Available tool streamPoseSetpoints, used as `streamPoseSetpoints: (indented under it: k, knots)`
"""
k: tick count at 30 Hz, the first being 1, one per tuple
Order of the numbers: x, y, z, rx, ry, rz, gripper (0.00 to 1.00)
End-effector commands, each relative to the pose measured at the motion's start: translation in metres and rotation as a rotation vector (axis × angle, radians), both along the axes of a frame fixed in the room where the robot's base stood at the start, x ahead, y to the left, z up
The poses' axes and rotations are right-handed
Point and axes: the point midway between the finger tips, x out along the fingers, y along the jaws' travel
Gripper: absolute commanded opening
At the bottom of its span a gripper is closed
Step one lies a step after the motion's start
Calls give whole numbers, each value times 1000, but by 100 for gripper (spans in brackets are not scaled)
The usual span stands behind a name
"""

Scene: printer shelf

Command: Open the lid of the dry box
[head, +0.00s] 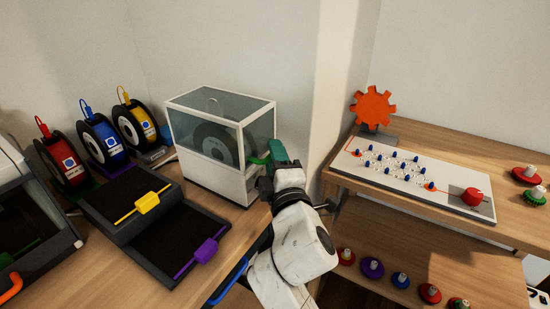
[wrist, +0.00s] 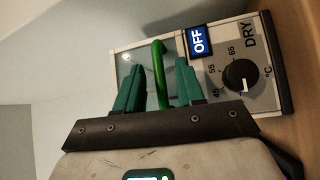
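The dry box (head: 204,184) is a white-framed case with clear panels and a dark spool inside, at the middle of the head view. Its lid (head: 222,105) looks closed. A green handle (head: 258,161) sticks out from its right side. In the wrist view the green handle (wrist: 161,85) stands between the two teal fingers of my gripper (wrist: 160,88), with a small gap on each side. My gripper also shows in the head view (head: 271,160), at the box's right side. The fingers are open around the handle. The far finger is partly hidden in the head view.
The box's panel shows an OFF display (wrist: 198,41) and a dial (wrist: 240,75) near the fingers. Flat trays (head: 190,240) and coloured spools (head: 100,135) lie left of the box. A wall edge (head: 338,90) and a shelf with a peg board (head: 410,178) stand right of my arm.

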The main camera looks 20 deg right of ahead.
Motion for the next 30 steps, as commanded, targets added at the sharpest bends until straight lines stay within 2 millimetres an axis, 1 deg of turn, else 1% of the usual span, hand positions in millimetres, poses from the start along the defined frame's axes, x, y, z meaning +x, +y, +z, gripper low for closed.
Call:
streamPoseSetpoints:
  k: [6, 18, 30]
  knots:
    - [0, 0, 0, 0, 0, 0, 37]
    - [0, 0, -1, 0, 1, 0, 0]
    - [0, 0, -1, 0, 2, 0, 0]
